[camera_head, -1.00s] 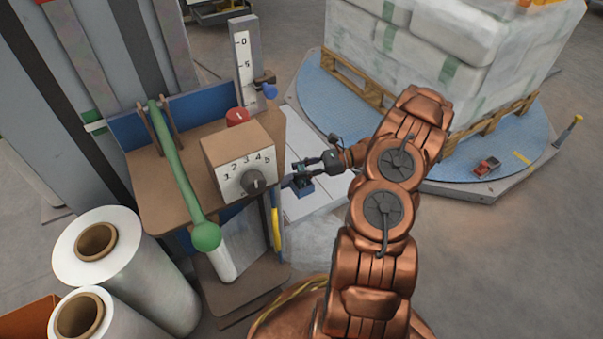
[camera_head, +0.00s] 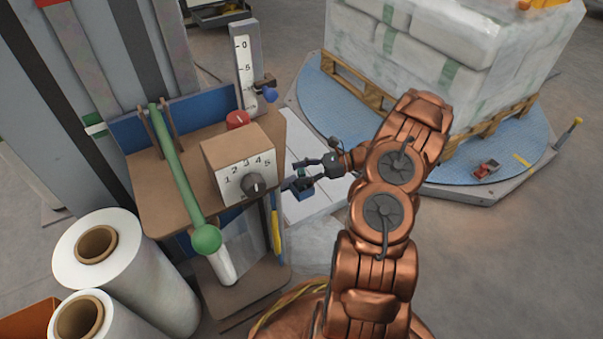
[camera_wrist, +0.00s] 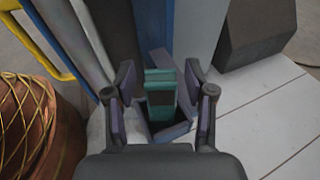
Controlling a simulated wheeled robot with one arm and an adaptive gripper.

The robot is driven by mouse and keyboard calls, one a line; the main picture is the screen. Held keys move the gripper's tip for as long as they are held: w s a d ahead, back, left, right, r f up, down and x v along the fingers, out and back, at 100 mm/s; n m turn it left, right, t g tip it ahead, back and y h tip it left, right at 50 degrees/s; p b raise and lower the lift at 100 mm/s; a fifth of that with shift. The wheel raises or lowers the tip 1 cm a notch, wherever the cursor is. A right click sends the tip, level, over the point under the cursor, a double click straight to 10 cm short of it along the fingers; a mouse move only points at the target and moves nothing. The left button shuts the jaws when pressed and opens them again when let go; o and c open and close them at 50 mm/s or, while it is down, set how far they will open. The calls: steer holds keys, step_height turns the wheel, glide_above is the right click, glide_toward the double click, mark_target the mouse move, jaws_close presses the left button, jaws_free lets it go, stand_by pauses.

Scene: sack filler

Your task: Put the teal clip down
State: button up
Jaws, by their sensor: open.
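The teal clip (camera_wrist: 160,95) shows in the wrist view between my fingers. It stands in a small open blue-grey holder (camera_wrist: 172,134), and its lower end is hidden by the holder's walls. My gripper (camera_wrist: 160,104) is open around the clip, with a gap on both sides. In the head view my gripper (camera_head: 303,174) is at the right side of the brown console, by the small dark blue holder (camera_head: 302,188). The clip is too small there to make out clearly.
The console carries a numbered dial (camera_head: 253,184), a red knob (camera_head: 237,119) and a long green lever (camera_head: 184,180). White film rolls (camera_head: 140,270) stand at left. A wrapped pallet load (camera_head: 450,65) sits on a blue turntable (camera_head: 415,175). Pale floor panels (camera_head: 300,209) lie beneath my gripper.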

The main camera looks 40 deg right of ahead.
steer(key=shift+s+d+r, duration=0.1)
steer(key=shift+d+r, duration=0.15)
steer(key=p+v, duration=0.4)
steer(key=v, duration=0.7)
steer(key=shift+d, duration=0.15)
steer(key=shift+s+f, duration=0.1)
steer(key=shift+s, duration=0.05)
